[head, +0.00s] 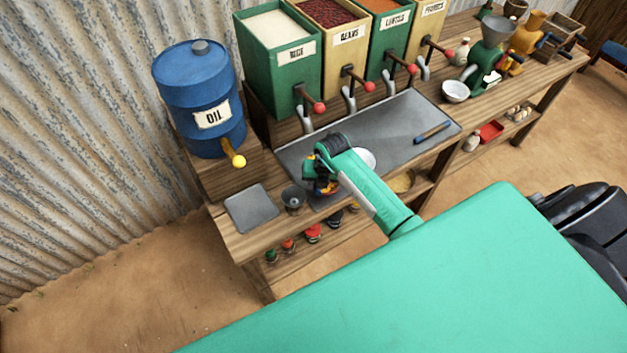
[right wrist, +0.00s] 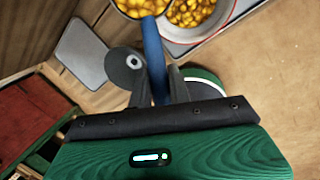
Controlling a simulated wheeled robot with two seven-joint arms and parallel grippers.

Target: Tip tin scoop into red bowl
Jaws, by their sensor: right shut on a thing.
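In the right wrist view my right gripper (right wrist: 158,78) is shut on the blue handle of the tin scoop (right wrist: 153,48). The scoop's head, full of yellow pieces, is cut off by the top edge. Beside it is a pale bowl with a red rim (right wrist: 222,18), also holding yellow pieces and partly out of frame. In the head view my right gripper (head: 318,178) is over the front of the counter; its arm hides much of what is under it. Whether scoop and bowl touch cannot be told. My left gripper is not in view.
A grey plate (head: 250,208) and a small grey tin vessel (head: 293,198) are left of the gripper. A white bowl (head: 364,158) lies behind my arm. Dispensers and a blue oil drum (head: 200,100) line the back. The right of the metal sheet (head: 405,122) is mostly clear.

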